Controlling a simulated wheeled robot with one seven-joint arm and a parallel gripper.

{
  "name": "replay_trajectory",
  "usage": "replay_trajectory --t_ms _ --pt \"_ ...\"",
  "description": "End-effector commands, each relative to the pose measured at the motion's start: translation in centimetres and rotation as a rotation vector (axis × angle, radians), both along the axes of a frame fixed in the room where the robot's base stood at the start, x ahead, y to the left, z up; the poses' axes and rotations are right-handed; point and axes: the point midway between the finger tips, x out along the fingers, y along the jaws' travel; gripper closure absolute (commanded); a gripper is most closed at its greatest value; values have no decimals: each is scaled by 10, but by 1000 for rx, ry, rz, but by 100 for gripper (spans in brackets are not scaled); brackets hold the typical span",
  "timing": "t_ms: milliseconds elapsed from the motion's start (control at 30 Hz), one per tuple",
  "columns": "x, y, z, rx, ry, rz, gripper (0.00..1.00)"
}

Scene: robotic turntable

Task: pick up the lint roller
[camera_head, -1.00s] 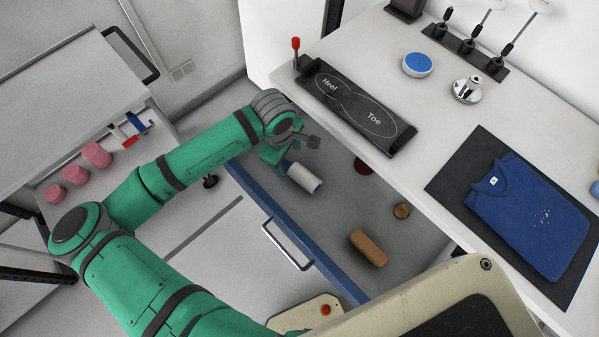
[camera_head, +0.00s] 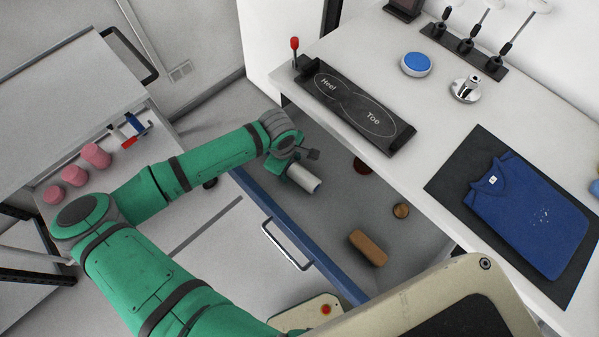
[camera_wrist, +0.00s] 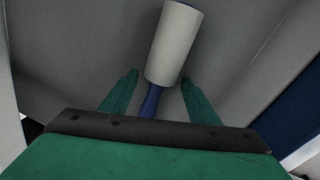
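The lint roller has a white cylinder (camera_head: 304,178) and lies in the open drawer, near its left end in the head view. In the wrist view the white cylinder (camera_wrist: 174,42) points away from me, and its blue handle (camera_wrist: 151,100) runs back between my fingers. My gripper (camera_wrist: 159,77) is open, with one green finger on each side of the roller and visible gaps to the handle. In the head view my gripper (camera_head: 281,167) is at the handle end, and my wrist hides most of the handle.
The drawer (camera_head: 335,205) also holds a brown brush-like block (camera_head: 368,247), a small round brown item (camera_head: 401,210) and a dark red round item (camera_head: 362,166). The drawer's blue front (camera_head: 300,241) and the white tabletop (camera_head: 440,120) edge bound the space around my gripper.

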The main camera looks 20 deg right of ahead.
Motion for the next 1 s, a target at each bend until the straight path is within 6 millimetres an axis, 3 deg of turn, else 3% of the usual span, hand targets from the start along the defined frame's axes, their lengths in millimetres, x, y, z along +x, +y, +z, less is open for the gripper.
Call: replay_trajectory --t_ms 33,133,200,633,767,1000 --pt "0 0 0 0 0 0 59" --pt "0 0 0 0 0 0 82" --pt "0 0 0 0 0 0 87" --pt "0 0 12 -1 -2 0 88" --pt "0 0 31 -2 -2 0 88" --pt "1 -1 93 -3 -4 -1 88"
